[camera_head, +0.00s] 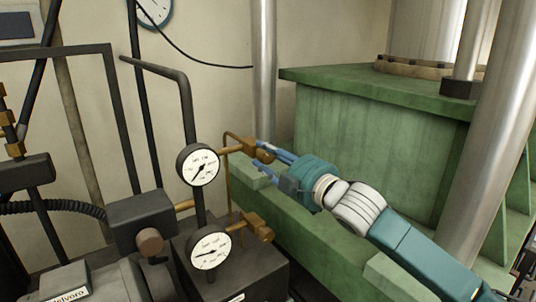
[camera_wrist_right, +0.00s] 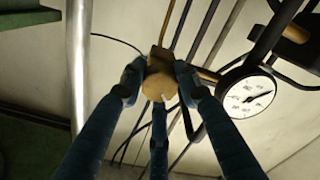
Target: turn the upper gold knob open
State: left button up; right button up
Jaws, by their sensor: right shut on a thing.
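The upper gold knob (camera_head: 264,155) sits on a gold pipe fitting to the right of the upper gauge (camera_head: 198,165) in the head view. My right gripper (camera_head: 262,158) reaches it from the right and is shut on it. In the right wrist view the knob (camera_wrist_right: 158,86) shows its round end between the blue fingers of my right gripper (camera_wrist_right: 158,90). A lower gold knob (camera_head: 263,232) is beside the lower gauge (camera_head: 211,247). How far the upper knob is turned I cannot tell. My left gripper is not in view.
A large green machine block (camera_head: 375,130) stands behind and right of my right arm. A steel column (camera_head: 264,70) rises behind the knob. Dark pipes (camera_head: 185,110) and a dark valve box (camera_head: 142,215) crowd the left side.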

jog(key=n, duration=0.4)
jog(key=shift+r+n+p, duration=0.1)
jog(key=shift+n+p, duration=0.25)
jog(key=shift+n, duration=0.05)
jog(key=n, duration=0.5)
jog(key=shift+n, duration=0.3)
jog(key=o, duration=1.1)
jog(key=shift+a, duration=0.1)
jog(key=shift+o, duration=0.2)
jog(key=shift+s, duration=0.1)
jog(key=v, duration=1.2)
